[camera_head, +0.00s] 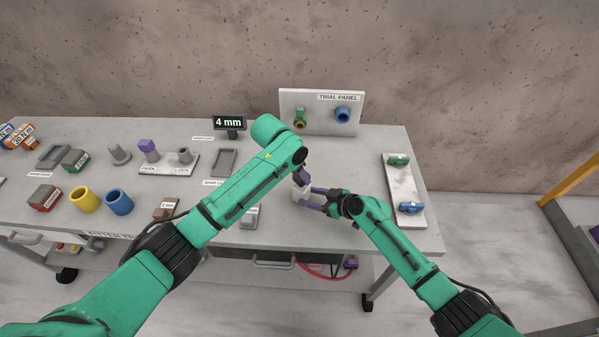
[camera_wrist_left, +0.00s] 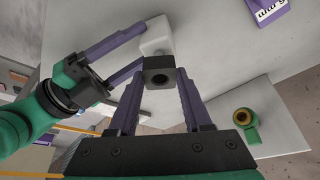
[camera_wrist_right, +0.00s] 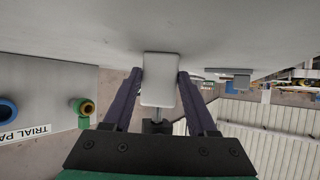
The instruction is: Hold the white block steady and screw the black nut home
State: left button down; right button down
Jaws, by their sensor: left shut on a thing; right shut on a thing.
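The white block (camera_head: 298,191) stands near the front of the slab, upright. My right gripper (camera_head: 314,200) is shut on it from the right; the right wrist view shows the block (camera_wrist_right: 160,80) between both fingers. A thin grey stem (camera_wrist_right: 157,114) sticks out of the block, with a dark piece at its end. The gap between nut and block is hard to judge. In the head view my left gripper (camera_head: 303,175) partly hides the nut.
The trial panel (camera_head: 318,98) with green and blue fittings stands at the back. A pale plate (camera_head: 403,185) with green and blue parts lies at right. The slab's front edge is close.

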pick_arm(q)
jog(key=shift+f, duration=0.65)
jog(key=shift+f, duration=0.35)
jog(key=shift+f, duration=0.15)
dwell(0.4)
jog(key=shift+w+a+m+g+h, duration=0.1)
jog(key=shift+m+g+h, duration=0.25)
jog(key=shift+m, duration=0.9)
jog(key=shift+w+m+g+h, duration=0.1)
jog(key=shift+m+g+h, duration=0.25)
jog(key=shift+m, duration=0.9)
jog(key=shift+w+m+g, duration=0.1)
jog(key=shift+m+g, duration=0.8)
jog(key=shift+m, duration=1.1)
jog(key=shift+c, duration=0.8)
grip_release()
